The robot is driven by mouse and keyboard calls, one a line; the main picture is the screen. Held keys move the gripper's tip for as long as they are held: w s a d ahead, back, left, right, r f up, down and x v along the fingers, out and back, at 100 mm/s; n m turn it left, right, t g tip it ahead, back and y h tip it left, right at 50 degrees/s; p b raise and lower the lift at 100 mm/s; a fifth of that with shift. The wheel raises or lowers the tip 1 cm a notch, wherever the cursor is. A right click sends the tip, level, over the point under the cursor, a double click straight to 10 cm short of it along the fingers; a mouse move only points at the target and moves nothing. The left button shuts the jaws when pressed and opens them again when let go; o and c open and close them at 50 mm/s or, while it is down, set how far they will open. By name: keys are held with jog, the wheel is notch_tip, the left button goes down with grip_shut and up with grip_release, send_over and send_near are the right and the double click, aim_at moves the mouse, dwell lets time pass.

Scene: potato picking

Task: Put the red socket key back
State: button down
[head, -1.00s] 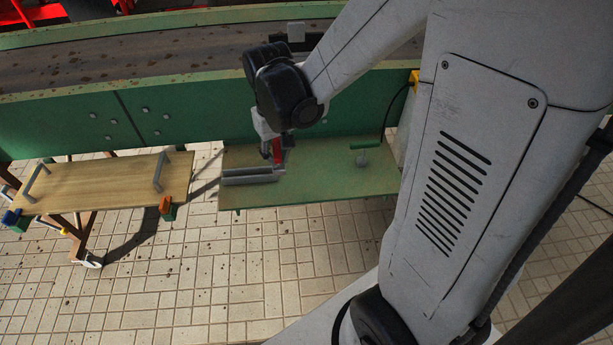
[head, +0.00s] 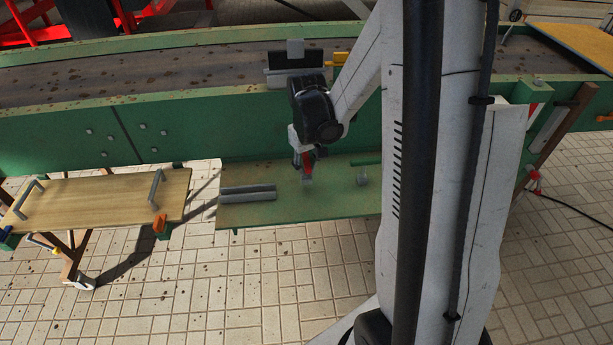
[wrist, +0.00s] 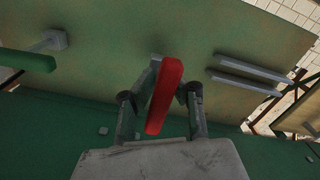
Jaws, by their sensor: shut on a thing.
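The red socket key has a red handle and a grey end. It shows in the head view (head: 309,160) and large in the wrist view (wrist: 164,98). My gripper (head: 305,163) is shut on its red handle, with a finger on each side in the wrist view (wrist: 160,96). The key is over the middle of the green shelf (head: 320,202), its grey end pointing down toward the shelf. I cannot tell whether that end touches the shelf. A pair of parallel grey bars (head: 247,193) lies on the shelf, to the left of the key and apart from it.
A green-handled tool (head: 366,162) with a grey end stands on the shelf right of my gripper. A wooden board (head: 100,200) with grey handles is at the left. A green-sided conveyor (head: 60,135) runs behind the shelf.

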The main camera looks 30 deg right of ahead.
aim_at(308, 180)
jog(key=shift+f+b, duration=0.35)
jog(key=shift+f, duration=1.15)
jog(key=shift+f, duration=0.2)
jog(key=c, duration=1.8)
grip_release()
jog(key=shift+r, duration=0.1)
